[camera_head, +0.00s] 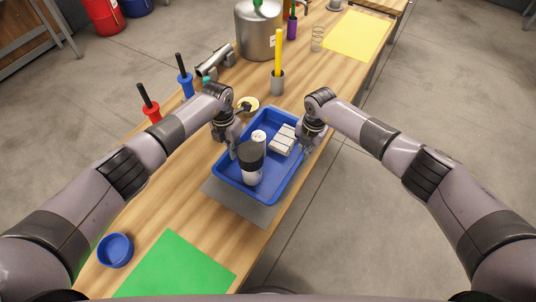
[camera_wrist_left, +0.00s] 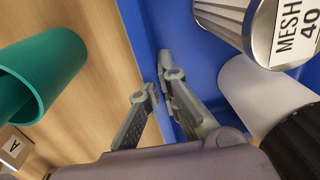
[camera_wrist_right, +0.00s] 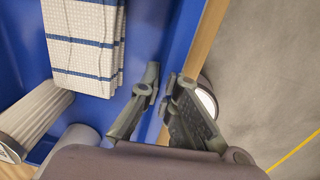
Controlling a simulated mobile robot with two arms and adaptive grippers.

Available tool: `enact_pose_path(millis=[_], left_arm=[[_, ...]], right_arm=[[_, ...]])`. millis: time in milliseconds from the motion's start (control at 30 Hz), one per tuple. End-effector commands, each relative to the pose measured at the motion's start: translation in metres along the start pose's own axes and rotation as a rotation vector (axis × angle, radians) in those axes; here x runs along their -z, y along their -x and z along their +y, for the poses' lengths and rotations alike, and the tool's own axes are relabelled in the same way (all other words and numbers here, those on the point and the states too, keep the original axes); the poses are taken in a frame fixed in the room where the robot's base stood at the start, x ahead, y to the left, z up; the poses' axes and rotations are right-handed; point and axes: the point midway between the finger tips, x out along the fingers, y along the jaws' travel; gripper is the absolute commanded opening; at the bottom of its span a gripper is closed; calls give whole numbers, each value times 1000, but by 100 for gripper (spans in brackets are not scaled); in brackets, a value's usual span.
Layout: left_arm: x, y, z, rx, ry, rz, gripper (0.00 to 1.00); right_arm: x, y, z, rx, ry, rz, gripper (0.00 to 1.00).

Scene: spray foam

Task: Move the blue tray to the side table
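The blue tray (camera_head: 278,176) sits on a grey mat (camera_head: 240,204) on the wooden bench. It holds a dark-topped white container (camera_head: 251,160), a smaller white-topped cylinder (camera_head: 258,136) and a folded checked cloth (camera_head: 283,140). My left gripper (camera_head: 232,152) is at the tray's left wall; in the left wrist view its fingers (camera_wrist_left: 160,85) close on that wall (camera_wrist_left: 140,35). My right gripper (camera_head: 308,145) is at the right wall; in the right wrist view its fingers (camera_wrist_right: 160,85) close on that wall (camera_wrist_right: 182,40). Part of the tray is hidden behind the grippers.
A second wooden surface (camera_head: 388,4) shows at the top right edge. The bench also carries a yellow sheet (camera_head: 357,36), a metal tank (camera_head: 259,32), a green sheet (camera_head: 178,267), a blue dish (camera_head: 115,250) and red and blue tools at left. Bare floor lies to the right.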

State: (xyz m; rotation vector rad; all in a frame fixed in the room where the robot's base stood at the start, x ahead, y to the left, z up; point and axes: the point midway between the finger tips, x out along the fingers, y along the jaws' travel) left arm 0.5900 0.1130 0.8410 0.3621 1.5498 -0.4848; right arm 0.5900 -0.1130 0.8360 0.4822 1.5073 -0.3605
Motion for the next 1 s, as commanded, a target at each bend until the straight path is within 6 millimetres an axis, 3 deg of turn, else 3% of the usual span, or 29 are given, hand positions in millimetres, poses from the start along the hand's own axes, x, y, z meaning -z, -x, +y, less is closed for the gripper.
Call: enact_pose_path(millis=[367, 800, 1000], left_arm=[[-1, 8, 0, -2, 1, -2, 0], [0, 48, -3, -2, 1, -1, 0], [0, 52, -3, -2, 1, -1, 0]], right_arm=[[-1, 8, 1, -1, -1, -1, 0], [-1, 47, 4, 0, -1, -1, 0], [-1, 52, 4, 1, -1, -1, 0]])
